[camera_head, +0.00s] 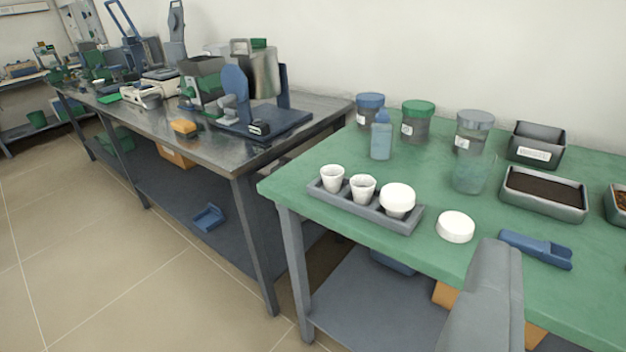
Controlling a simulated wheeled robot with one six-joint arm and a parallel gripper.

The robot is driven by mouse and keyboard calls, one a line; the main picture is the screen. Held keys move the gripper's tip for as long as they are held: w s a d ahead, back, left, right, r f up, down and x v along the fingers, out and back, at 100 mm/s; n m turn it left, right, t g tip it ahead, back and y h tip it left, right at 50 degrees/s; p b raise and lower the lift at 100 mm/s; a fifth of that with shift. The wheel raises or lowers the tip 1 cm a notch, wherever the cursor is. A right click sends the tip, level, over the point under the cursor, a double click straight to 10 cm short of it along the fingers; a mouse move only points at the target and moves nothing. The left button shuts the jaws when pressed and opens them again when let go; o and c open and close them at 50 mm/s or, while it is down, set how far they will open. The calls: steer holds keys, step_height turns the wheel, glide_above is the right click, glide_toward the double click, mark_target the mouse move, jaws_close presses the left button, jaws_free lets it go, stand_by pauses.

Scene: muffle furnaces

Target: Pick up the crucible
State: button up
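Three white crucibles stand upright in a grey rack on the green table: a left crucible (332,179), a middle crucible (362,189) and a right crucible (397,209). The left and middle ones look open at the top. The right one is topped by a white round lid (397,194). The grey rack (337,200) lies along the table's front left edge. My gripper (490,290) shows as a smooth grey shape at the lower right, in front of the table edge and apart from the crucibles. Its separate fingers cannot be made out.
A white disc (456,226) and a blue scoop-like tool (536,248) lie right of the rack. A blue bottle (381,138), lidded jars (417,124), a clear beaker (473,172) and a soil-filled tray (581,208) stand behind. A metal bench (310,104) with equipment is at left.

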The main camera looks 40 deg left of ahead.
steer(key=w+a+f+n+g+y, duration=0.15)
steer(key=w+a+f, duration=0.25)
steer(key=w+a, duration=0.4)
steer(key=n+g+y, duration=0.2)
glide_toward(334, 170)
steer(key=shift+x, duration=3.95)
steer(key=c, duration=0.6)
